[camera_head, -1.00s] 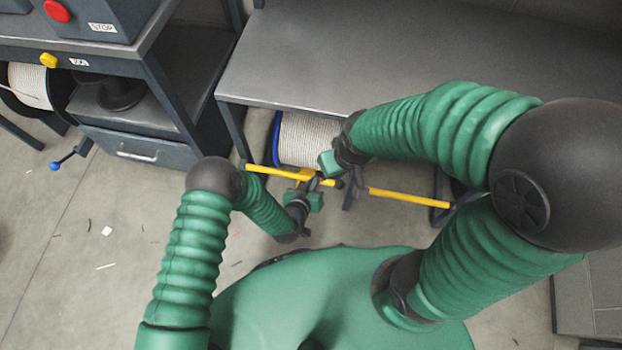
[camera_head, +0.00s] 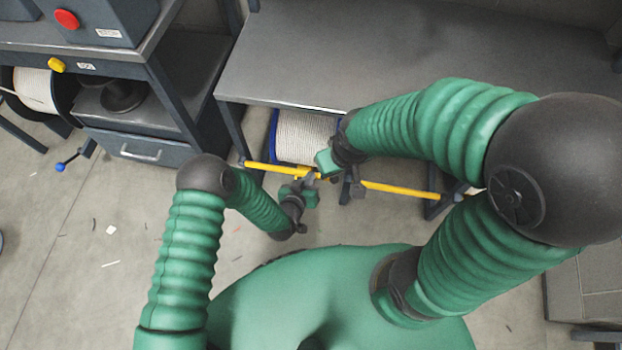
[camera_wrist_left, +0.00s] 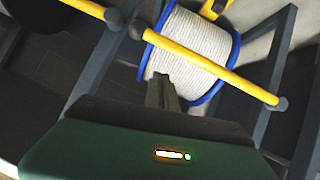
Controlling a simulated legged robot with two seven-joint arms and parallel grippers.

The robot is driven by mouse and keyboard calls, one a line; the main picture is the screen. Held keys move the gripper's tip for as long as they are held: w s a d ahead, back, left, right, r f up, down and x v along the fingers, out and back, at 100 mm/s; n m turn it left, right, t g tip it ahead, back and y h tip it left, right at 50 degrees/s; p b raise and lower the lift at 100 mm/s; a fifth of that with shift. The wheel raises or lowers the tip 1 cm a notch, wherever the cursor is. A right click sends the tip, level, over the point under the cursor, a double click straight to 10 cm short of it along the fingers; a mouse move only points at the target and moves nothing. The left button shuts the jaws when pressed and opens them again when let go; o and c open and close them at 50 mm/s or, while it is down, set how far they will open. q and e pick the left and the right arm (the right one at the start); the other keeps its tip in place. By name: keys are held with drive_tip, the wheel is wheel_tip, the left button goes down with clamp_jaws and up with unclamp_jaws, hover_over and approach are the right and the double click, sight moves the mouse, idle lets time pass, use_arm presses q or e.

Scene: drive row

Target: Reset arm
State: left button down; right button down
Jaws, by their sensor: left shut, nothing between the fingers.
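My left gripper (camera_head: 310,181) is shut with nothing between its fingers. In the left wrist view its closed dark fingers (camera_wrist_left: 162,92) point toward a cable reel. In the head view it is in front of the bench, close to a yellow bar (camera_head: 268,168), and I cannot tell if they touch. My right gripper (camera_head: 350,180) hangs just right of the left one, beside the yellow bars; its fingers are too small and dark to read. Both green ribbed arms are bent over my green body.
A reel of pale rope with blue rims (camera_head: 303,135) sits under the grey bench (camera_head: 300,70); it also shows in the left wrist view (camera_wrist_left: 190,50). A second yellow bar (camera_head: 400,190) is at right. A workstation with a drawer (camera_head: 140,148) stands left. Open floor lies at left.

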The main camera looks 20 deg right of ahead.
use_arm(q)
drive_tip(key=d+p+v, duration=0.1)
drive_tip(key=p+v, duration=0.2)
drive_tip(key=v, duration=0.4)
drive_tip(key=w+a+r+n+g+y, duration=0.1)
drive_tip(key=w+a+r+y, duration=0.2)
drive_tip(key=a+r, duration=0.5)
drive_tip(key=w+a+r+g+y, duration=0.1)
drive_tip(key=w+a+r+y, duration=0.15)
drive_tip(key=a+r, duration=0.6)
drive_tip(key=s+a+r+n+g+y, duration=0.15)
drive_tip(key=s+a+r, duration=0.3)
drive_tip(key=a, duration=0.45)
drive_tip(key=s+a+r+n+g+y, duration=0.1)
drive_tip(key=s+a+r+n+g, duration=0.15)
drive_tip(key=s+a, duration=0.45)
drive_tip(key=w+a+p+v, duration=0.1)
drive_tip(key=w+p+v, duration=0.1)
drive_tip(key=p+v, duration=1.1)
drive_tip(key=w+r+p+v, duration=0.1)
drive_tip(key=w+p+v, duration=0.2)
drive_tip(key=p+v, duration=1)
drive_tip(key=shift+a+r, duration=0.4)
drive_tip(key=shift+r, duration=0.25)
drive_tip(key=shift+w, duration=0.15)
